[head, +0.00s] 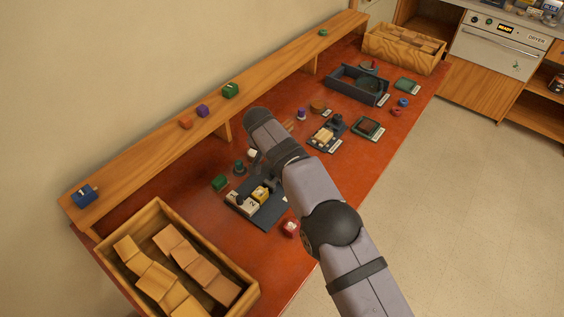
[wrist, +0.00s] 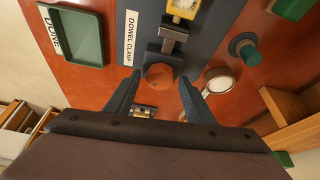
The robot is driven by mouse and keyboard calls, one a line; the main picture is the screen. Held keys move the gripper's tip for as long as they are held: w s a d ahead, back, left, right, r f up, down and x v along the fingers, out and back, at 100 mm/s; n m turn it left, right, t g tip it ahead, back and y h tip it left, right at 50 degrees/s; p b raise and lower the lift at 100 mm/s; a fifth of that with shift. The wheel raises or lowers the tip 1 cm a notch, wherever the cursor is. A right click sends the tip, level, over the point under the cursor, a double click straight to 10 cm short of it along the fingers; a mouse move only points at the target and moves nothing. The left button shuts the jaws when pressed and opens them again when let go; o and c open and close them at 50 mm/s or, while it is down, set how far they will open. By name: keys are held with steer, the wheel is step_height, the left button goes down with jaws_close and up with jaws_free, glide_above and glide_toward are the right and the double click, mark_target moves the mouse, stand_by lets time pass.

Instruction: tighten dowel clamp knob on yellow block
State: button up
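In the wrist view, the round orange-brown clamp knob (wrist: 160,76) sits at the near end of a dark metal clamp (wrist: 168,42) on a dark plate labelled "DOWEL CLAMP". A yellow block (wrist: 184,10) with a pale face is at the clamp's far end, cut by the frame's top edge. My gripper (wrist: 159,80) is open, its two dark fingers on either side of the knob, with a visible gap to each side. Height over the knob is hard to tell. In the head view, the yellow block (head: 260,193) shows on the plate; my arm hides the knob and most of my gripper.
A green tray (wrist: 75,38) labelled "DONE" lies left of the clamp. A teal knob (wrist: 245,49) and a round pale-faced item (wrist: 219,81) are on the right. A wooden shelf (head: 215,110) runs along the wall. A wooden crate of blocks (head: 238,284) stands at the near end.

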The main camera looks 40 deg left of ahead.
stand_by(0.3)
steer(key=b+v, duration=0.2)
steer(key=v, duration=0.5)
steer(key=shift+r, duration=0.15)
steer(key=shift+s, duration=0.1)
